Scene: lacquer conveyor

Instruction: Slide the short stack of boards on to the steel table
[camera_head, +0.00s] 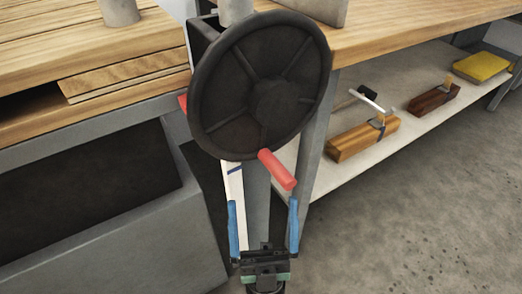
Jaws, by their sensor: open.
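My gripper (262,203) is at the bottom centre, with its two blue fingers apart and nothing visible between them. It is below the large dark handwheel (225,113) and its red handle (277,170). A short stack of thin wooden boards (128,76) lies at the left, above and well apart from my gripper. Its right end is near the wheel, which may hide part of it. I cannot tell for sure which surface is the steel table; a grey metal body (160,235) stands at the lower left.
A wooden bench top (400,22) extends at upper right. Its pale lower shelf (408,128) holds wooden planes (362,138) and a yellow item (482,67). A grey cylinder (119,12) stands on wood (45,40) at upper left. Concrete floor (430,210) is clear at right.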

